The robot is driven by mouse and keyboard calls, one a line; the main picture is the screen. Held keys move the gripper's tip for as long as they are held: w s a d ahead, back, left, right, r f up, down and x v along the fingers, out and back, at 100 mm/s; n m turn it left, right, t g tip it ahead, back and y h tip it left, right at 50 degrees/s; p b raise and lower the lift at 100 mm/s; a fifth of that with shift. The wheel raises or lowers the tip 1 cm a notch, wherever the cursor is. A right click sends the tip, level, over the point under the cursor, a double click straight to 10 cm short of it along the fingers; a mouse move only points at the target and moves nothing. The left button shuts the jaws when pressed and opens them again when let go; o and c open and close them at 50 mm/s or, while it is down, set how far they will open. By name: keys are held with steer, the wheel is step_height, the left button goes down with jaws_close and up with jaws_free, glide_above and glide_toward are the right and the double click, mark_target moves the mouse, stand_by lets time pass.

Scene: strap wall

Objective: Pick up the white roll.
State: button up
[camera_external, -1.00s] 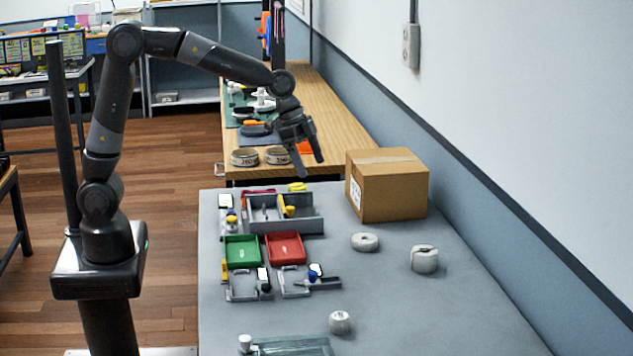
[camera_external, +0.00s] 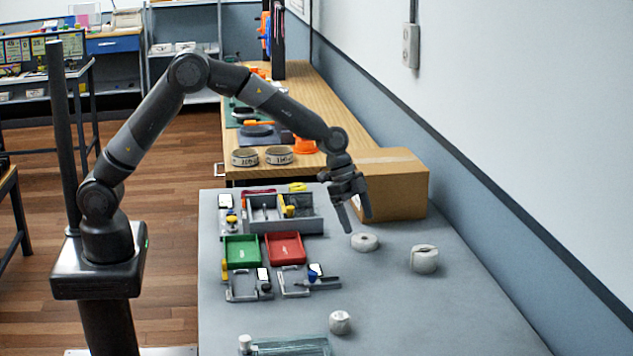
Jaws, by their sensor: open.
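Several white roll-like things lie on the grey table. A flat white ring-shaped roll (camera_external: 365,243) lies in front of the cardboard box. A larger, thicker white roll (camera_external: 424,259) sits to its right. A small white roll (camera_external: 340,322) stands near the front. I cannot tell which one the task names. My gripper (camera_external: 360,226) is open, pointing down, with its fingertips in the picture just above the flat ring-shaped roll. Nothing shows between the fingers. I cannot tell whether they touch the roll.
A cardboard box (camera_external: 398,185) stands right behind my gripper. A grey divided tray (camera_external: 284,226), a green tray (camera_external: 241,251) and a red tray (camera_external: 286,247) are to the left. A glass tray (camera_external: 290,347) is at the front. The table's right front area is clear.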

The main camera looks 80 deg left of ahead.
mark_target(365, 238)
steer(key=x, duration=0.5)
steer(key=shift+w+a+f, duration=0.2)
steer(key=shift+a, duration=0.2)
steer(key=c, duration=0.9)
